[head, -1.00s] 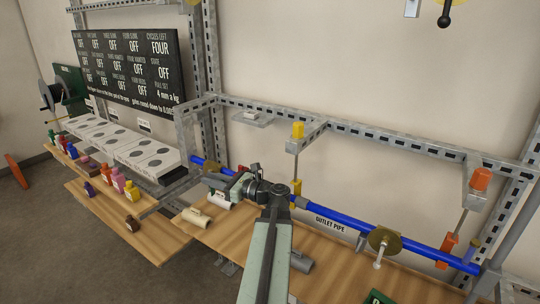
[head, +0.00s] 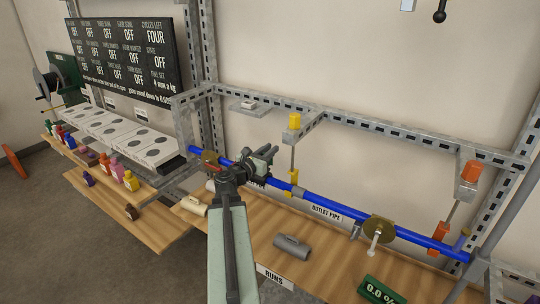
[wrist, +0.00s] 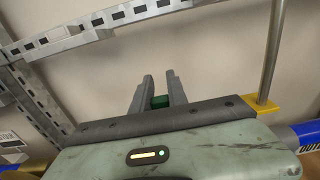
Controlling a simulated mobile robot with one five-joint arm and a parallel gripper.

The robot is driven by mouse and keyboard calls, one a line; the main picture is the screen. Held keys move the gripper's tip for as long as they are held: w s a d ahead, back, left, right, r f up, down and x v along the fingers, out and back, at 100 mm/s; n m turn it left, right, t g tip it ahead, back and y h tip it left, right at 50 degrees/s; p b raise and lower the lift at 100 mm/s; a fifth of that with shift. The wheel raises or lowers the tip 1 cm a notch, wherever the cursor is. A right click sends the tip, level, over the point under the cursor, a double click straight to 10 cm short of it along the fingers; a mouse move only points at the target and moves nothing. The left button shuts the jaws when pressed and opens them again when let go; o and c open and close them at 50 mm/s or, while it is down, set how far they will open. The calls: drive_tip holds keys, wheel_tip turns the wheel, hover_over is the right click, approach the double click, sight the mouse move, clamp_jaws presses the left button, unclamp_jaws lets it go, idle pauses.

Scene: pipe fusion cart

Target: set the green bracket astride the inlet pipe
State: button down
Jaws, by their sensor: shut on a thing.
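My gripper (head: 270,153) is raised at the back of the wooden bench, in front of the wall and by the blue pipe run. In the wrist view its two grey fingers (wrist: 158,92) are closed on the green bracket (wrist: 160,101), of which only a small dark green block shows between them. The bracket cannot be made out in the head view. The blue pipe (head: 197,151) shows left of my wrist; I take this stretch for the inlet pipe, but its label is hidden by my arm. The gripper appears apart from the pipe.
The right stretch is labelled outlet pipe (head: 326,211) and carries a brass disc (head: 379,229). A yellow-ended rod (head: 293,150) stands just right of my gripper. A metal frame (head: 400,135) spans behind. A grey fitting (head: 292,246) and a cream one (head: 194,205) lie on the bench.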

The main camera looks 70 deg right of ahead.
drive_tip(key=shift+s, duration=0.15)
drive_tip(key=shift+f+b, duration=2.25)
drive_tip(key=shift+f+b, duration=0.4)
drive_tip(key=c, duration=1.2)
unclamp_jaws()
